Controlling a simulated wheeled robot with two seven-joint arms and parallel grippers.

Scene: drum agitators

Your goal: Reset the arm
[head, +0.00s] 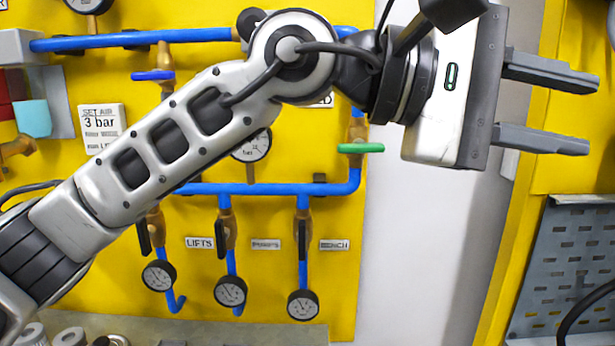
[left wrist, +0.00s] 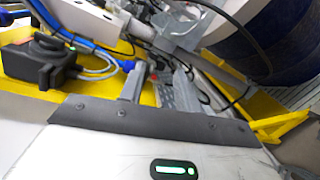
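My left gripper (head: 590,115) is in the upper right of the head view, its arm coming in from the left. Its two grey fingers point right, are spread apart and hold nothing. The same gripper shows in the left wrist view, with its fingers (left wrist: 152,85) beyond the dark edge of its housing. The raised arm crosses in front of the yellow panel (head: 330,280) and hides part of its pipes. My right gripper is in neither view.
Blue pipes (head: 270,188) with gauges (head: 230,291) and valves run across the panel. A grey slotted plate (head: 570,265) stands at the lower right. A dark drum-like object (left wrist: 255,40) and a black knobbed box (left wrist: 40,65) show in the left wrist view. Cylindrical parts (head: 70,337) lie at the lower left.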

